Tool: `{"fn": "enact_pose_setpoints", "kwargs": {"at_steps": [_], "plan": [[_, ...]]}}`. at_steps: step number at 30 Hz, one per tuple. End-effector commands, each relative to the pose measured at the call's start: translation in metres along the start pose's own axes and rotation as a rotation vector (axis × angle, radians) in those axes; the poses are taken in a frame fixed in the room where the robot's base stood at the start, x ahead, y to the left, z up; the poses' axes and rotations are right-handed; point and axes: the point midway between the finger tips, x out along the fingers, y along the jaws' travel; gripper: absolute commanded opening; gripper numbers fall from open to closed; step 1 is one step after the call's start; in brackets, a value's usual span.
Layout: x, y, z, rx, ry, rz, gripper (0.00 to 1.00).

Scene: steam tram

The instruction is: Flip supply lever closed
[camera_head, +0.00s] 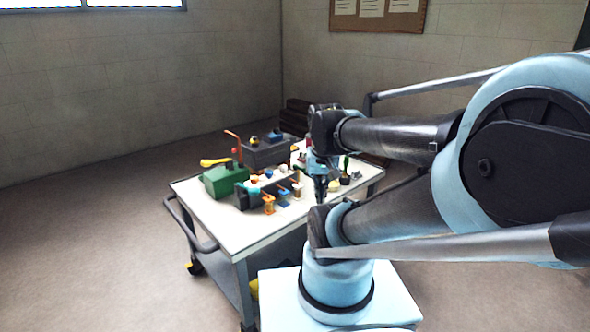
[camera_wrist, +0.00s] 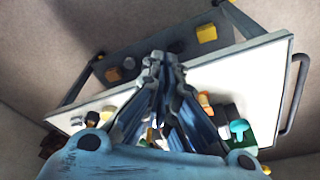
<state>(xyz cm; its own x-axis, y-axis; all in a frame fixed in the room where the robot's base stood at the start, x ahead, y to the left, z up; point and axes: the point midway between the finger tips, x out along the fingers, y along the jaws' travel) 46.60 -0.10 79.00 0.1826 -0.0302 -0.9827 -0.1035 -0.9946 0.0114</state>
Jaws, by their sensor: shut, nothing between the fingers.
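A model steam tram stands on a white-topped cart (camera_head: 225,229). It has a green box (camera_head: 222,182) and a dark grey block (camera_head: 268,152) behind it. An orange-red lever (camera_head: 233,138) sticks up at the grey block's left end. A yellow handle (camera_head: 213,162) lies over the green box. I cannot tell which is the supply lever. My gripper (camera_head: 321,193) is shut and empty, pointing down over the cart's right part, apart from both levers. In the wrist view my shut fingers (camera_wrist: 163,62) cover the middle, and neither lever can be made out.
Small coloured parts, including an orange piece (camera_head: 268,205) and a teal piece (camera_head: 250,189), crowd the cart's middle. The cart's push handle (camera_head: 195,232) juts out left. The front left of the top is bare.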

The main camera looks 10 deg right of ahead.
Motion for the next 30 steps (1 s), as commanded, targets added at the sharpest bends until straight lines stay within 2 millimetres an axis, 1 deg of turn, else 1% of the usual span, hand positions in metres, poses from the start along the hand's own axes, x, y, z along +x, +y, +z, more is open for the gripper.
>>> {"fn": "enact_pose_setpoints", "kwargs": {"at_steps": [1,7,13,22,30], "plan": [[-0.004,-0.002,-0.009,0.02,-0.001,0.005,0.0],[-0.014,-0.006,-0.042,0.114,-0.006,0.029,0.0],[-0.021,-0.012,-0.075,0.209,-0.005,0.053,0.0],[-0.023,-0.026,-0.128,0.35,0.002,0.089,0.0],[-0.018,-0.042,-0.175,0.477,0.015,0.121,0.0]]}}
